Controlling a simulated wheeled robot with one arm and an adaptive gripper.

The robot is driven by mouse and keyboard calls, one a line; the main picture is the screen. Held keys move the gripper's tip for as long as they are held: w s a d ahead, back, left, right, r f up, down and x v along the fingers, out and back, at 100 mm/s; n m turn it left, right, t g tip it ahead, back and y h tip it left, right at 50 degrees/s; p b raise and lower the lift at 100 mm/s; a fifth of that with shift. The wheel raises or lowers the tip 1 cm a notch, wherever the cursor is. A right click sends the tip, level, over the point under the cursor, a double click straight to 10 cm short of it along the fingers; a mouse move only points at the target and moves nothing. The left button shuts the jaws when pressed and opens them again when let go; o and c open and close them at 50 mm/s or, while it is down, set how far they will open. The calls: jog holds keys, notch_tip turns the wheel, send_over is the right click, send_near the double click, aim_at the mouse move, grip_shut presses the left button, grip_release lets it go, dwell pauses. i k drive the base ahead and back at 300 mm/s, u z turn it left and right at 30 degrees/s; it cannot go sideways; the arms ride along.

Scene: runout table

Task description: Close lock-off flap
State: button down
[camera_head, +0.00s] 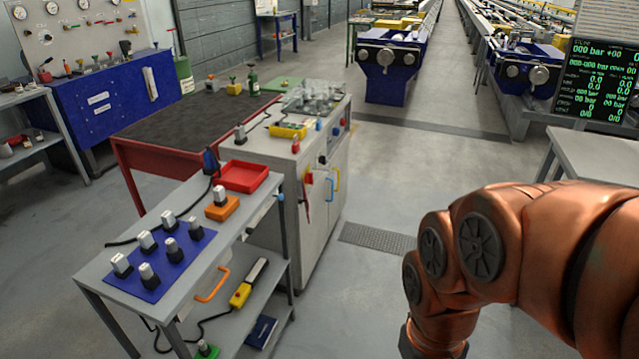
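I cannot make out for sure which part is the lock-off flap. A small red part (307,183) hangs on the left end of the grey cabinet's front (318,215), with a bit of yellow at its top. It is too small to tell whether it is a flap, or open or shut. Small red and blue controls (323,159) sit higher on the same front. My copper arm fills the lower right and bends down out of the picture. My gripper is not in view.
A grey trolley (110,275) with connectors on a blue mat and a red tray (241,176) stands at front left, against the cabinet. A grey table (603,152) and a dark readout screen (597,80) are at right. Floor is clear between cabinet and arm.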

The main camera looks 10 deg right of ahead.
aim_at(302, 201)
jog(key=u, duration=0.3)
jog(key=i, duration=1.05)
jog(key=u, duration=0.7)
